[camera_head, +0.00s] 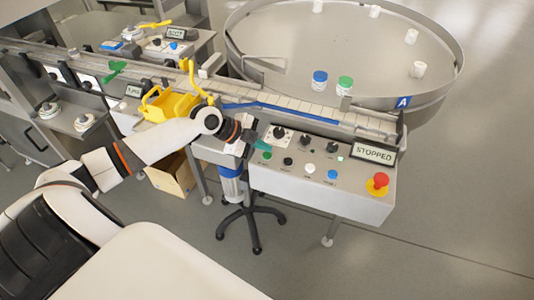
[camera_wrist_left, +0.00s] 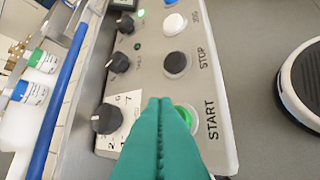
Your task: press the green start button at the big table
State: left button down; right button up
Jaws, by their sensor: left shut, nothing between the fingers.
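The green start button (camera_head: 267,156) is on the front left of the grey control panel (camera_head: 345,205) at the big round table (camera_head: 448,90). In the left wrist view the green button (camera_wrist_left: 187,116) sits beside the word START, partly hidden by my fingers. My left gripper (camera_head: 262,145) is shut and empty, its teal fingertips over the panel near the button. In the left wrist view the left gripper (camera_wrist_left: 160,102) points at the panel next to the button; I cannot tell whether it touches. The display (camera_head: 374,153) reads STOPPED. My right gripper is not in view.
A black STOP button (camera_head: 287,161), a white button (camera_head: 310,168) and a blue button (camera_head: 332,174) line the panel. Black knobs (camera_head: 305,140) sit behind them. A red emergency button (camera_head: 378,181) is at the right. A conveyor with a blue rail (camera_head: 280,108) runs behind.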

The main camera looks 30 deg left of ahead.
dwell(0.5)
pick_arm(q)
jog(key=shift+f, duration=0.1)
jog(key=shift+f+b, duration=0.35)
jog(key=shift+b, duration=0.05)
